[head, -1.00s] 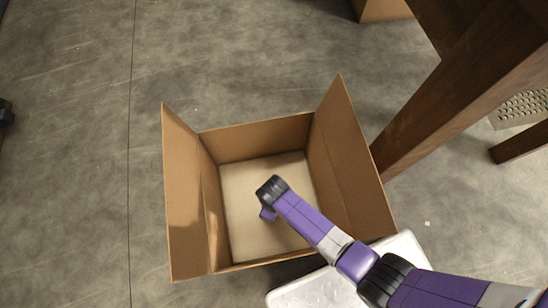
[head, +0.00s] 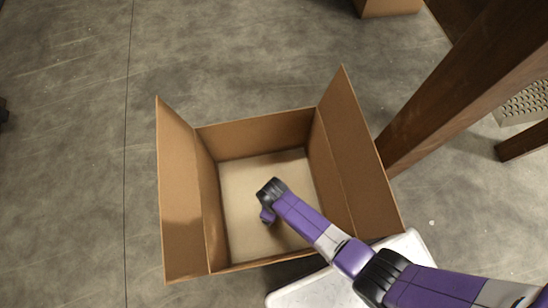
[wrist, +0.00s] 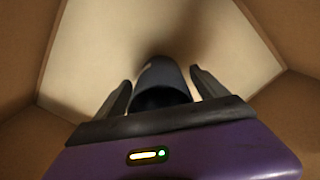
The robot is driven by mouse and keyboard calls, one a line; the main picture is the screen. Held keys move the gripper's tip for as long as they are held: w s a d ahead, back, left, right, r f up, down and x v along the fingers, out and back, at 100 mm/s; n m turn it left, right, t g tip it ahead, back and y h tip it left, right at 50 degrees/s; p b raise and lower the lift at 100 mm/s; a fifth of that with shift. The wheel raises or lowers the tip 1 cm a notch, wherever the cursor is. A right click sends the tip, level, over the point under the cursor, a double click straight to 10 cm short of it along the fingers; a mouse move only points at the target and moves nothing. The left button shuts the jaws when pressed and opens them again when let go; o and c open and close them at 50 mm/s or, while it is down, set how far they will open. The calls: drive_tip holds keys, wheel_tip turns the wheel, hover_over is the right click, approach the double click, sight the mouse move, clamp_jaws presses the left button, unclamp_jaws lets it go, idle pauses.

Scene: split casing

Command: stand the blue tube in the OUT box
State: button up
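The open cardboard box (head: 181,205) stands on the floor with its side flaps up; I see no OUT label on it. My gripper (head: 267,216) is inside the box, above its pale bottom, and points down. In the wrist view the dark blue tube (wrist: 162,76) is between the two fingers of my gripper (wrist: 161,78), with its open end towards the camera. In the head view my wrist hides the tube.
A brown wooden leg (head: 450,85) of a piece of furniture stands close to the right flap. Another cardboard box (head: 390,7) is at the top edge. A perforated metal piece (head: 527,103) is at the right.

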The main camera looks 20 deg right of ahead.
drive_tip(key=shift+r, duration=0.15)
wheel_tip(320, 180, up, 12)
drive_tip(key=p, duration=0.7)
drive_tip(key=shift+s, duration=0.1)
drive_tip(key=s+d+r+m+t+y, duration=0.2)
drive_tip(key=s+d+r+m+t, duration=0.2)
drive_tip(key=s+d+r+t, duration=0.35)
drive_tip(key=s+d+r+m+t, duration=0.1)
drive_tip(key=s+r+t, duration=0.1)
drive_tip(key=r, duration=0.9)
drive_tip(key=s+d+r+m+t+h, duration=0.1)
drive_tip(key=s+d+r+t, duration=0.1)
drive_tip(key=r, duration=0.9)
drive_tip(key=s+d+r+m+t+h, duration=0.1)
drive_tip(key=s+r+m+t, duration=0.1)
drive_tip(key=r, duration=0.9)
drive_tip(key=shift+s+d+r+t, duration=0.35)
drive_tip(key=shift+s+r+t, duration=0.05)
drive_tip(key=shift+t, duration=0.35)
